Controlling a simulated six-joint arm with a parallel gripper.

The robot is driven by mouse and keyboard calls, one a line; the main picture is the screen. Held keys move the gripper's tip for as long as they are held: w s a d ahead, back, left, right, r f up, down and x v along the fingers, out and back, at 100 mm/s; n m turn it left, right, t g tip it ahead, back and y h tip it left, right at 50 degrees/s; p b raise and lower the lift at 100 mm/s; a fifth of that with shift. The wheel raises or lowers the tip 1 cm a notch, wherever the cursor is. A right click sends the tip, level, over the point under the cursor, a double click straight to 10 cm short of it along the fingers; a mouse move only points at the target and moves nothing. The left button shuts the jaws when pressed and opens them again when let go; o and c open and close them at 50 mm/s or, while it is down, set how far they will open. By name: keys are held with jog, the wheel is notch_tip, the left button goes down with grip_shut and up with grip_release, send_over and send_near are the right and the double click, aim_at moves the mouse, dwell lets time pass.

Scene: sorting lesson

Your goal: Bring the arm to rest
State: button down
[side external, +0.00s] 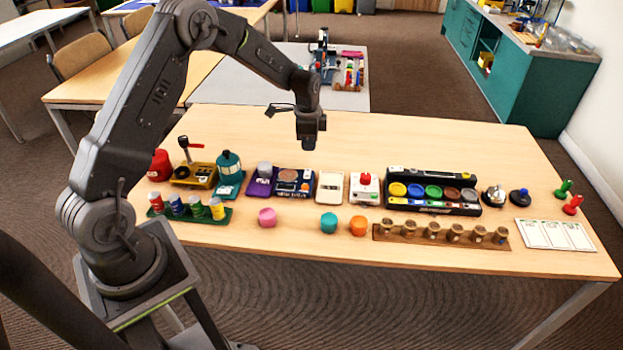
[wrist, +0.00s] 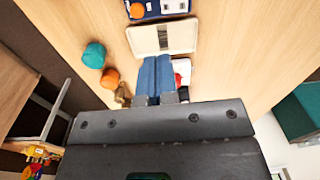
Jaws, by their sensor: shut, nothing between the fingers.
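My gripper (side external: 309,141) hangs above the table (side external: 430,132), pointing down, behind the row of devices. It is shut and empty. In the wrist view my gripper (wrist: 158,62) shows its two blue-grey fingers side by side with nothing held. Below it, a flat cream device (side external: 330,187) lies on the table, and it also shows in the wrist view (wrist: 150,39). My gripper is apart from the table and everything on it.
Pink (side external: 267,217), teal (side external: 329,222) and orange (side external: 358,226) pieces stand near the front edge. A black tray of coloured discs (side external: 432,207), a wooden rack with several small cups (side external: 440,238) and a white card (side external: 553,235) lie to the right. The table's back strip is clear.

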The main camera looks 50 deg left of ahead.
jog(key=s+d+r+n+t, duration=0.1)
jog(key=s+d+r+n, duration=0.1)
jog(key=s+d+r, duration=0.6)
jog(key=s+d+r+n+t, duration=0.2)
jog(key=s+d+r, duration=0.15)
jog(key=r, duration=0.75)
jog(key=s+d+r+n+t, duration=0.1)
jog(key=s+d+n, duration=0.1)
jog(key=s, duration=0.6)
jog(key=s+d+r+n+t, duration=0.1)
jog(key=s+d+r+n, duration=0.1)
jog(key=s, duration=0.7)
jog(key=shift+s+d+r, duration=0.2)
jog(key=shift+d+r, duration=0.1)
jog(key=shift+d, duration=0.25)
